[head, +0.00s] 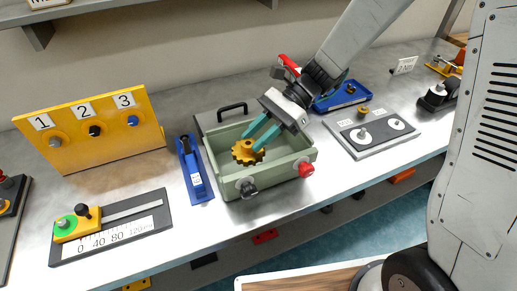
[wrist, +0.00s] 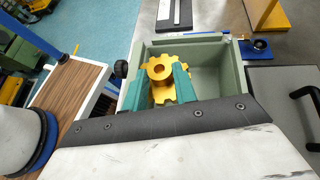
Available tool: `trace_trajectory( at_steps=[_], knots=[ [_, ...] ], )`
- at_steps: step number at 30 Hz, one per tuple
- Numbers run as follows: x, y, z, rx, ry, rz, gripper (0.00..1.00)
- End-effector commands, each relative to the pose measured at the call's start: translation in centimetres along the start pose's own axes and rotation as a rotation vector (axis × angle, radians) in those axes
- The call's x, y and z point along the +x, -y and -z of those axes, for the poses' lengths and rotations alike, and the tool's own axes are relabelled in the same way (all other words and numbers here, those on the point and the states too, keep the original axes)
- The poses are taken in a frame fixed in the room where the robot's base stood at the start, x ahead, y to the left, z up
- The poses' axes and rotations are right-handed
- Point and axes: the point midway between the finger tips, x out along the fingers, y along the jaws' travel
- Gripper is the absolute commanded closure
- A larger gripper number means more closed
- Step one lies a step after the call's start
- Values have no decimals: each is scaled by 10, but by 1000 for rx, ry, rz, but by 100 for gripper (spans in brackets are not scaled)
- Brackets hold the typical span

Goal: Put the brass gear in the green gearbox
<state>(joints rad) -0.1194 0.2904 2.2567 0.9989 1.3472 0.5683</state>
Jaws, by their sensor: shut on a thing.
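The brass gear (head: 245,153) is golden with square teeth and a raised hub. My gripper (head: 259,141), with teal fingers, is shut on it. In the wrist view my gripper (wrist: 160,84) has a finger on each side of the hub of the gear (wrist: 161,93). The green gearbox (head: 222,170) is an open pale green box on the bench, with a black knob and a red knob on its front. The gear is over or within the box opening, toward its left part in the head view. I cannot tell whether it touches the floor. The gearbox (wrist: 237,75) also shows in the wrist view.
A grey lid with a black handle (head: 232,107) lies behind the gearbox. A blue lever unit (head: 194,169) stands close on its left. A yellow panel numbered 1 to 3 (head: 91,130) and a slider scale (head: 110,229) are farther left. A grey plate with white discs (head: 372,131) lies right.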

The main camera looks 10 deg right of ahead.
Motion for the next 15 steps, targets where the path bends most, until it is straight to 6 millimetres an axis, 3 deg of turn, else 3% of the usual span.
trace_trajectory(
  at_steps=[15],
  knots=[
    [22,0,45,1,0,5,100]
  ],
)
